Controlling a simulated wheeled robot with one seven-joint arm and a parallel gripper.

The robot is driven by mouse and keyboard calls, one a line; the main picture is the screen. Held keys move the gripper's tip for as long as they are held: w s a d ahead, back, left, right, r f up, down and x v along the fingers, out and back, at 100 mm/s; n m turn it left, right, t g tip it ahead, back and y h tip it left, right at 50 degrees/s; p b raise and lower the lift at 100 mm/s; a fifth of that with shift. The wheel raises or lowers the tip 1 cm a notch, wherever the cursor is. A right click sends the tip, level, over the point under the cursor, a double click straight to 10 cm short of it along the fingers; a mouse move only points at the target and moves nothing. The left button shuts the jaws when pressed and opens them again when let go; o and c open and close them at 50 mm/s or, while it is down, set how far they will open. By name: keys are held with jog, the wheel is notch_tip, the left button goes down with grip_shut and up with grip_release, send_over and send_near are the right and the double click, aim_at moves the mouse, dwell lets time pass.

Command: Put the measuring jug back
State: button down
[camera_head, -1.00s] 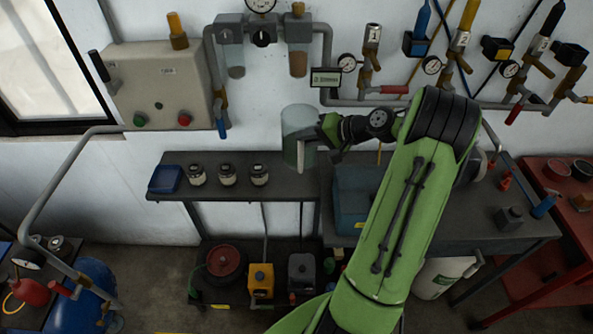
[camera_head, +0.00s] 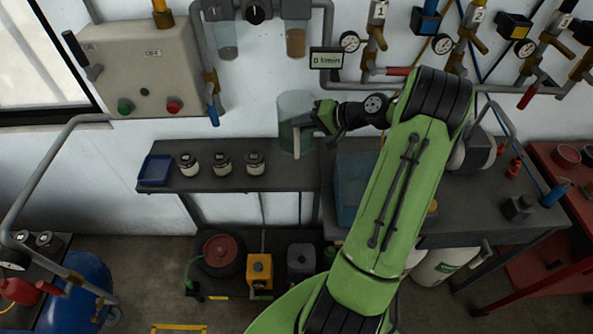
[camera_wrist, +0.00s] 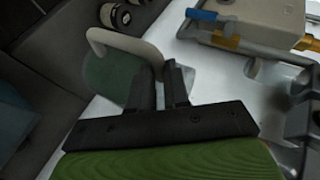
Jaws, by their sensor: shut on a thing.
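The measuring jug (camera_head: 294,106) is a clear, greenish cylinder with a pale handle. It is upright in the head view, in front of the white wall at the right part of the dark shelf (camera_head: 215,184). My gripper (camera_head: 318,124) is shut on it from the right. In the wrist view the jug (camera_wrist: 112,76) and its pale looped handle lie between and beyond my two fingers (camera_wrist: 160,88). Whether the jug's base touches the shelf I cannot tell.
A blue-grey box (camera_head: 352,187) is on the right-hand bench. A control box (camera_head: 142,70), pipes and a display (camera_head: 326,58) are on the wall above.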

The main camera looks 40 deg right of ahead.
notch_tip(320, 180, down, 12)
jog(key=b, duration=0.1)
jog(key=shift+f, duration=0.2)
jog(key=c, duration=1.1)
grip_release()
